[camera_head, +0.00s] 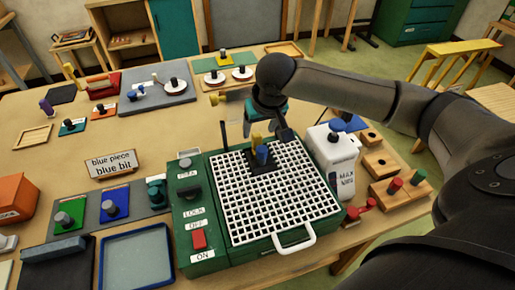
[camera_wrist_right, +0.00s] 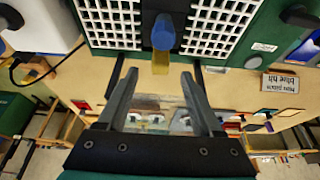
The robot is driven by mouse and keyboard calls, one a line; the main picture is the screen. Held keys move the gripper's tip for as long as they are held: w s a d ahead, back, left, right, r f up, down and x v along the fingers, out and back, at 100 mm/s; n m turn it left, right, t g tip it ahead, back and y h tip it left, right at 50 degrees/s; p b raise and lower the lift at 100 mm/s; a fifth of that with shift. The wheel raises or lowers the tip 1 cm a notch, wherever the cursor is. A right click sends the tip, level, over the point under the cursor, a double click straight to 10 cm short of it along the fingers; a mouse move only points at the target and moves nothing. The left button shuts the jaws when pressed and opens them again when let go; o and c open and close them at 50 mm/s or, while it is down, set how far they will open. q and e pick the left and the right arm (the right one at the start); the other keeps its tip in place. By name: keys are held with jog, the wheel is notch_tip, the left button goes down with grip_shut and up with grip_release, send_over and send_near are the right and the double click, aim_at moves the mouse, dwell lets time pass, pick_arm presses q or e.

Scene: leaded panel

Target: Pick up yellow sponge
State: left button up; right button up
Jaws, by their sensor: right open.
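A small yellow block (camera_head: 256,138), which looks like the yellow sponge, shows at the back edge of the green machine, just behind a blue knobbed piece (camera_head: 262,155). In the right wrist view the yellow block (camera_wrist_right: 160,63) appears just beyond the fingertips, roughly centred between them, below the blue piece (camera_wrist_right: 163,32). My right gripper (camera_wrist_right: 158,78) is open and empty, its fingers pointing toward the block. In the head view the right gripper (camera_head: 268,130) is over the back of the machine, partly hidden by its own arm. My left gripper is not in view.
The green machine (camera_head: 188,262) with its white grid (camera_head: 285,205) fills the middle of the table. A white container (camera_head: 333,158) stands close on its right. Wooden blocks (camera_head: 380,162) lie farther right. A sign (camera_head: 111,163) stands to the left, with bare tabletop behind it.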

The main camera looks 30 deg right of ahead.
aim_at(258, 135)
jog(key=x, duration=0.4)
jog(key=shift+f, duration=0.3)
grip_shut()
dwell(0.3)
